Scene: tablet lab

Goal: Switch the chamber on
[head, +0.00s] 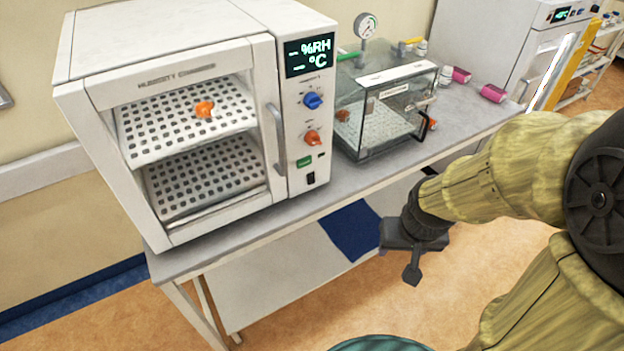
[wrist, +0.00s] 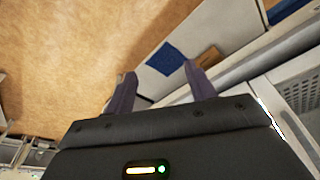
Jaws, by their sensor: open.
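The humidity chamber (head: 92,90) is a white box with a see-through door, standing on the left of the bench in the head view. Its display (head: 309,55) shows dashes with %RH and °C. Below it are a blue knob (head: 312,100), an orange knob (head: 312,138), a green button (head: 304,161) and a black rocker switch (head: 311,178). An orange item (head: 204,109) lies on the upper perforated shelf. My gripper (head: 412,272) hangs in front of the bench, right of the chamber and apart from it. In the wrist view my gripper (wrist: 162,88) is open with nothing between its fingers.
A clear vacuum box (head: 385,112) with a gauge (head: 366,26) stands right of the chamber. Two magenta-capped vials (head: 492,93) lie farther right. A white cabinet (head: 490,40) stands behind. The bench's front strip (head: 345,190) is clear, with a lower shelf (head: 285,270) beneath.

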